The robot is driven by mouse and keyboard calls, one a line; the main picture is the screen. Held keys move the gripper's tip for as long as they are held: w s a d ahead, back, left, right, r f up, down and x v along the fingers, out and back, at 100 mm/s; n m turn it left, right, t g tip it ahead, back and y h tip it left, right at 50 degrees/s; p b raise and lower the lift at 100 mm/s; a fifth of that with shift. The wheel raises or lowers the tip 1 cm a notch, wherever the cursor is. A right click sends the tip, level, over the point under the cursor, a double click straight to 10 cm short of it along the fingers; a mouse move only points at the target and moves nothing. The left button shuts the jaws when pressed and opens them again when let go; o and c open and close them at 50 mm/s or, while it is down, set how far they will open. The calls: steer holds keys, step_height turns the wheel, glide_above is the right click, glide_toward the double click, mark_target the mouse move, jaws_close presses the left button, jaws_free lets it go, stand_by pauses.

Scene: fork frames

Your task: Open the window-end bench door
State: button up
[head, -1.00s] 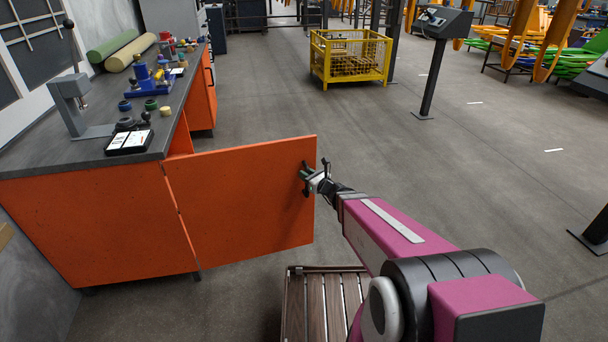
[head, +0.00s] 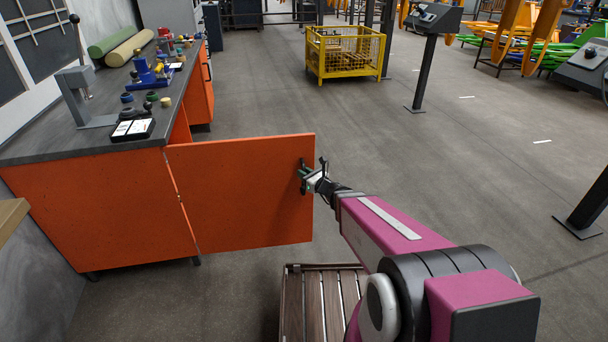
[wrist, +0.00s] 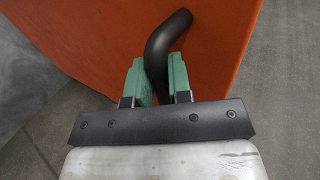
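The orange bench door (head: 240,194) stands swung out from the near end of the workbench, hinged at its left edge. My gripper (head: 304,175) is at the door's free right edge, on the black handle. In the wrist view, the two green fingers of my gripper (wrist: 159,82) are closed on either side of the black curved handle (wrist: 167,42). The handle's upper end meets the orange door face (wrist: 110,40). The lower end of the handle is hidden between the fingers.
The workbench (head: 80,148) carries a press, a tablet and small parts. A slatted wooden platform (head: 322,300) is below my arm. A yellow cage (head: 345,52) and a black post (head: 425,75) stand further off. The floor right of the door is open.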

steer(key=shift+o, duration=0.6)
steer(key=shift+w+d+f, duration=0.1)
steer(key=shift+d, duration=0.15)
steer(key=shift+a, duration=0.1)
steer(key=v, duration=1.1)
steer(key=shift+a, duration=0.1)
